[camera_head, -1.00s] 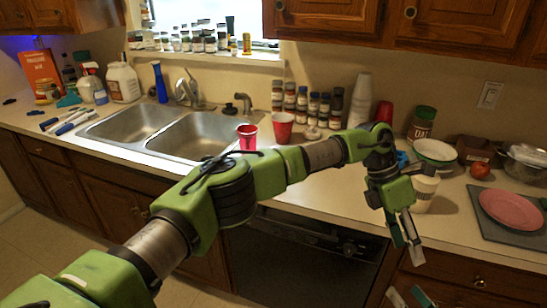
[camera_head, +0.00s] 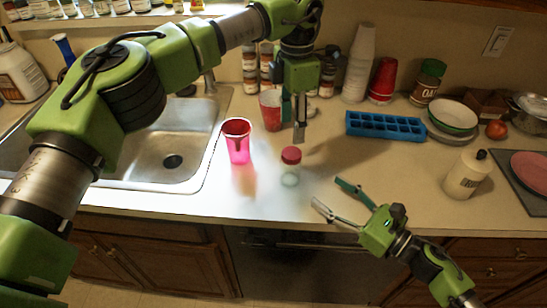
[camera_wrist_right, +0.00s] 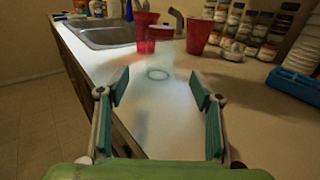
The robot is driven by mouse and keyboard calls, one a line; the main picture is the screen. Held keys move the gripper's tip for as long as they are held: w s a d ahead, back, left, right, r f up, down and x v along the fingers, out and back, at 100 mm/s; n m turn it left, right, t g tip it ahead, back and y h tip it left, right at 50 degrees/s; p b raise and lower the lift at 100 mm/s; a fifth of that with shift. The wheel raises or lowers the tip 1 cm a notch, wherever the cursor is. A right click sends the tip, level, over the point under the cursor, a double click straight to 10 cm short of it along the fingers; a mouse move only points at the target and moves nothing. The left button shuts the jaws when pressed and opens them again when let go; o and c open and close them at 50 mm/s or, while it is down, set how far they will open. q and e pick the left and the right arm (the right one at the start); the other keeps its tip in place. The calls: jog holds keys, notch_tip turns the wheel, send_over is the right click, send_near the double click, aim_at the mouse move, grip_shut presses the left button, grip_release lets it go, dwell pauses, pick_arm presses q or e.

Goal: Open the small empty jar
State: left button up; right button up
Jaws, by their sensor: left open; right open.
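The small clear jar with a red lid (camera_head: 291,156) stands upright on the counter, right of a pink-red cup. It appears empty. In the right wrist view its clear body (camera_wrist_right: 158,62) is ahead, between my open fingers, beyond their tips. My left gripper (camera_head: 297,128) points down just above and behind the lid, open, apart from it as far as I can tell. My right gripper (camera_head: 342,197) is low at the counter's front edge, right of the jar, open and empty, its fingers toward the jar.
The pink-red cup (camera_head: 237,142) stands close left of the jar, a red cup (camera_head: 270,110) behind it. A blue tray (camera_head: 385,125) and a cream bottle (camera_head: 466,174) are to the right. The sink (camera_head: 172,150) is left. Counter between jar and bottle is clear.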

aim_at(299, 171)
pick_arm(q)
jog(key=shift+s+d+r, duration=0.1)
jog(key=shift+s+d, duration=0.1)
pick_arm(e)
jog(key=shift+w+a+r, duration=0.1)
jog(key=shift+a, duration=0.05)
pick_arm(q)
jog(key=shift+s+d, duration=0.15)
pick_arm(e)
jog(key=shift+w+a+r, duration=0.1)
jog(key=shift+w+a, duration=0.1)
jog(key=shift+a, duration=0.05)
jog(key=x, duration=1.1)
jog(key=shift+w+a, duration=0.15)
pick_arm(q)
jog(key=shift+a, duration=0.2)
pick_arm(e)
jog(key=shift+w+a, duration=0.25)
jog(key=shift+a, duration=0.1)
jog(key=shift+c, duration=0.4)
